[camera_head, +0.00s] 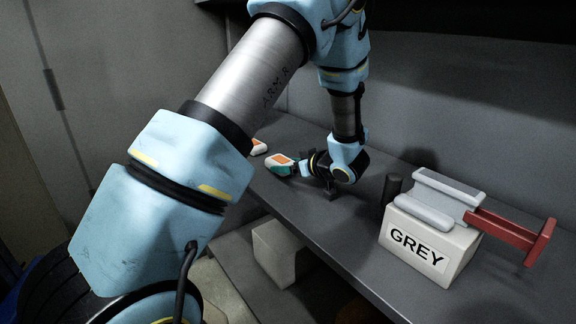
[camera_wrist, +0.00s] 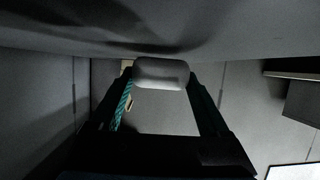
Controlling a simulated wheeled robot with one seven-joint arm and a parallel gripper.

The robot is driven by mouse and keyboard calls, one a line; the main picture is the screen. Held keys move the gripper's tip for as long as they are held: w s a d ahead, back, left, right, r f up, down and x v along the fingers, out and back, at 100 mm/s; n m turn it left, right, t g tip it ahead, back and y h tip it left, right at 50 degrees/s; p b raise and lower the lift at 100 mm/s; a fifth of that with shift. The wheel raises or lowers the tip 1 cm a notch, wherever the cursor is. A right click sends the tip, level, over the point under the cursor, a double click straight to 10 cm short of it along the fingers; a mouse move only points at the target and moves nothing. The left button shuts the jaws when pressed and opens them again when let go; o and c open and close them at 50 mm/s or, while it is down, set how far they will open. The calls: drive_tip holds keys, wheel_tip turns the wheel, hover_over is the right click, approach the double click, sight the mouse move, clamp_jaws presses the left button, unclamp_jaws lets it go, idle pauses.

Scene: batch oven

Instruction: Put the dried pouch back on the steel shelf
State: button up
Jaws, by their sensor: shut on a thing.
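A white pouch with an orange label and teal edge (camera_head: 280,163) is at my gripper (camera_head: 302,166), over the grey shelf (camera_head: 335,228). In the wrist view a pale rounded end of the held pouch (camera_wrist: 161,72) sits between the two fingers of my gripper (camera_wrist: 160,85). My gripper is shut on it. I cannot tell whether the pouch touches the shelf. A similar pouch with an orange label (camera_head: 259,147) lies further left, partly hidden by my arm.
A pale box marked GREY (camera_head: 428,246) stands on the shelf at the right, with a grey piece (camera_head: 446,190) and red handle (camera_head: 512,232) on top. A dark cylinder (camera_head: 391,188) stands beside it. A pale box (camera_head: 276,252) is below. The shelf's middle is clear.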

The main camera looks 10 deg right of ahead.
sight(288, 163)
drive_tip(key=shift+f, duration=0.15)
drive_tip(key=o, duration=1.4)
wheel_tip(288, 163, up, 10)
drive_tip(key=shift+b, duration=0.8)
